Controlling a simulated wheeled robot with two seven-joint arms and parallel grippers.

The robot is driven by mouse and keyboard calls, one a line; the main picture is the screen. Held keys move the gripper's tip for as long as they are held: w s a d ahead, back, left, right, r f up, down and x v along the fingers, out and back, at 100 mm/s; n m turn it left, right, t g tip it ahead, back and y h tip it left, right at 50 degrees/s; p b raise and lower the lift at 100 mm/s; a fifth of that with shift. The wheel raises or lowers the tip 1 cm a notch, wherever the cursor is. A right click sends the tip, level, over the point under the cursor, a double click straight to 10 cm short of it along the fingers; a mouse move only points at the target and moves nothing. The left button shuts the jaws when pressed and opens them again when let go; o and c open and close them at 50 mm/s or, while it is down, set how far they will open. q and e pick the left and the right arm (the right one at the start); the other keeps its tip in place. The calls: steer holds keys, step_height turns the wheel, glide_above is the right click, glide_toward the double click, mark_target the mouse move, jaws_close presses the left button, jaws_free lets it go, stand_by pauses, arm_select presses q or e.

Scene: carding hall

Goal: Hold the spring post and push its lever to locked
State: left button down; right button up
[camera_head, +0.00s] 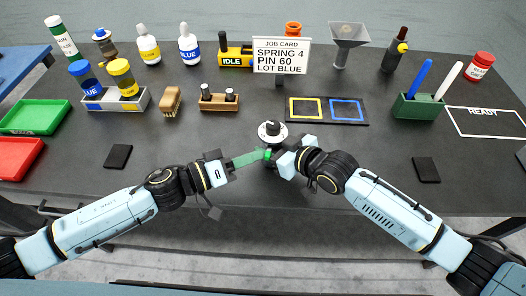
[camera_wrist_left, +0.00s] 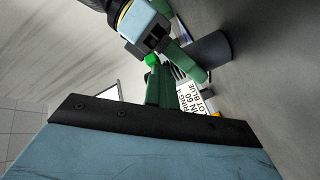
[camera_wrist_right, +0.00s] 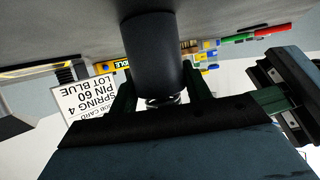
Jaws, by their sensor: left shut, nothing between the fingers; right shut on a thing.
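The spring post (camera_head: 271,131), a dark cylinder with a pale dial top, stands near the table's front edge. My right gripper (camera_wrist_right: 158,92) is shut around the post; its green fingers press on both sides of the dark cylinder (camera_wrist_right: 152,50) in the right wrist view. A bright green lever tip (camera_head: 267,154) shows at the front of the post, and in the left wrist view (camera_wrist_left: 151,60). My left gripper (camera_head: 262,155) is shut and empty, its green fingertips at or touching the lever tip; contact is unclear. The dial marks are too small to read.
A job card (camera_head: 282,55) reads SPRING 4, PIN 60, LOT BLUE. Behind the post lie a dark board (camera_head: 327,122) with yellow and blue squares and a wooden block (camera_head: 219,103). A black pad (camera_head: 118,156) lies left. The table around the post is otherwise clear.

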arm_select(q)
steer(key=shift+w+a, duration=0.25)
steer(key=shift+a, duration=0.85)
steer(key=shift+w+a, duration=0.25)
steer(key=shift+a, duration=0.8)
arm_select(e)
steer(key=shift+w, duration=0.1)
steer(key=o, duration=1.5)
steer(key=shift+c, duration=0.2)
steer(key=shift+d, duration=0.1)
